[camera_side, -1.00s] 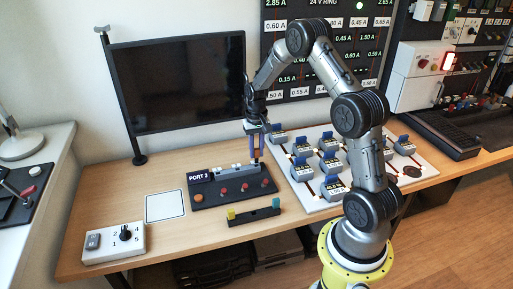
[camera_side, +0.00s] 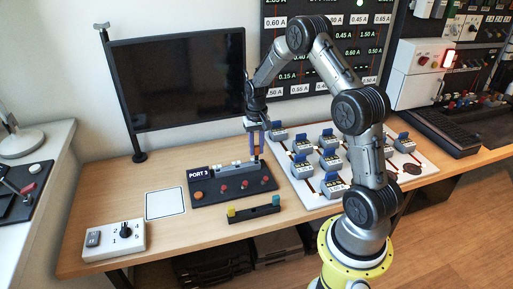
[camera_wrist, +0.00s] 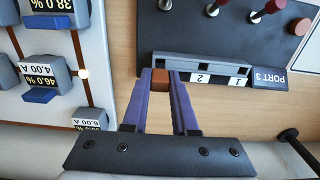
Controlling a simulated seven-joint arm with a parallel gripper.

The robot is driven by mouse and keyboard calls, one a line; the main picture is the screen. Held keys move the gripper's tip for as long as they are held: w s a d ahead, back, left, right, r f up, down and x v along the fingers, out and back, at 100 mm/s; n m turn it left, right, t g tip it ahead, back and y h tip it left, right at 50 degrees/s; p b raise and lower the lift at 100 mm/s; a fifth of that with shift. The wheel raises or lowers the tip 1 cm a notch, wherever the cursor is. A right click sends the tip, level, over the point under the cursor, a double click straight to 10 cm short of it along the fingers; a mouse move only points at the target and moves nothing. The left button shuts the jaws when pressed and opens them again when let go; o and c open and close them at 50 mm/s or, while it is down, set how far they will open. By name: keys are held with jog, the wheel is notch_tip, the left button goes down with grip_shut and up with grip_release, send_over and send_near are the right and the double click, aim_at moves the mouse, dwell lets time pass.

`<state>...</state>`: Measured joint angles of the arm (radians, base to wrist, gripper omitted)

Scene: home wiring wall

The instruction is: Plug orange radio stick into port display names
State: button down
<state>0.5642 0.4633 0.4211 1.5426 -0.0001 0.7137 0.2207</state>
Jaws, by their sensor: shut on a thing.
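My gripper (camera_wrist: 160,84) is shut on the orange radio stick (camera_wrist: 160,95), which looks brownish orange between the purple fingertips. In the side view my gripper (camera_side: 257,153) is at the right end of the grey port strip (camera_side: 231,169) on the dark panel. The display (camera_side: 198,174) reads PORT 3; it also shows in the wrist view (camera_wrist: 269,78). There the label 1 (camera_wrist: 238,82) is nearest the display, then the label 2 (camera_wrist: 200,79). The stick is at the strip's far end beyond 2. My fingers hide that port's label, and I cannot tell how deep the stick sits.
A dark holder (camera_side: 254,212) with a yellow stick (camera_side: 231,212) and a blue stick (camera_side: 276,201) lies in front of the panel. Red knobs (camera_side: 243,186) stand on the panel. A white board with several blue-topped modules (camera_side: 330,160) is close on the right.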

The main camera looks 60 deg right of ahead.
aim_at(257, 154)
jog(key=shift+f, duration=1.65)
dwell(0.4)
jog(key=c, duration=0.6)
grip_release()
jog(key=shift+r, duration=0.1)
notch_tip(257, 154, up, 14)
jog(key=shift+f, duration=0.2)
